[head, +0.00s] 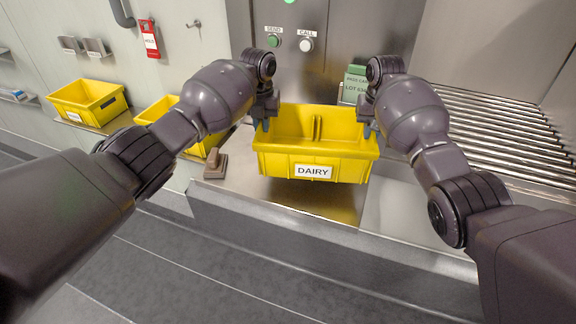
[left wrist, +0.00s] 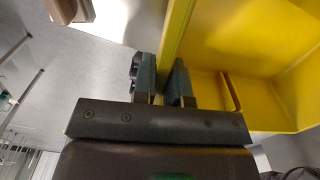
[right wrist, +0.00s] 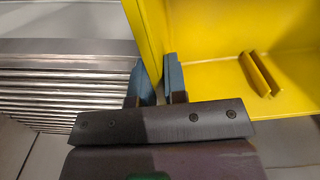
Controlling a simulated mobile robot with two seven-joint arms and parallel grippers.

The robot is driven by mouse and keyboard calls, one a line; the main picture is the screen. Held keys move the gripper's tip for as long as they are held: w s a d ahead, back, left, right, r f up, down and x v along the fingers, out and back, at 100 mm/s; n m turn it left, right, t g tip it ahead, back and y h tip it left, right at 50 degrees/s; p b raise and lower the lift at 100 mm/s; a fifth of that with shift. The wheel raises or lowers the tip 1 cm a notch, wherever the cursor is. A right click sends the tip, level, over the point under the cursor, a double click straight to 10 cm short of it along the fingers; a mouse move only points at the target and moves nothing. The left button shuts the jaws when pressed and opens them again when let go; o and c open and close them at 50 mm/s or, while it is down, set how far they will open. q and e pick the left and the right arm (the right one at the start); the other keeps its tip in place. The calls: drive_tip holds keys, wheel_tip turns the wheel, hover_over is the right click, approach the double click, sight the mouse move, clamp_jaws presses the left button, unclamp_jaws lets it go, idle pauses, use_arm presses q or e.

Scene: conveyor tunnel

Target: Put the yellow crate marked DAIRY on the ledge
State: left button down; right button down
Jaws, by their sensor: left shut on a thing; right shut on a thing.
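The yellow crate marked DAIRY (head: 313,150) is upright and roughly level over the steel ledge (head: 240,192), with its label facing me. A yellow reflection shows on the steel below it; I cannot tell how large the gap under it is. My left gripper (head: 265,124) is shut on the crate's left wall, which runs between the fingers (left wrist: 166,80) in the left wrist view. My right gripper (head: 368,131) is shut on the right wall; its fingers (right wrist: 160,82) also show in the right wrist view. The crate looks empty apart from its inner dividers.
A brown stamp-like object (head: 212,165) stands on the ledge left of the crate. Two other yellow crates, one at far left (head: 87,102) and one behind my left arm (head: 155,109), stand along the wall. A green-topped block (head: 355,82) is behind; a roller conveyor (head: 505,130) lies right.

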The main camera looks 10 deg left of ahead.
sight(263, 141)
use_arm(q)
drive_tip(key=shift+f, duration=0.2)
use_arm(e)
drive_tip(key=shift+f, duration=0.2)
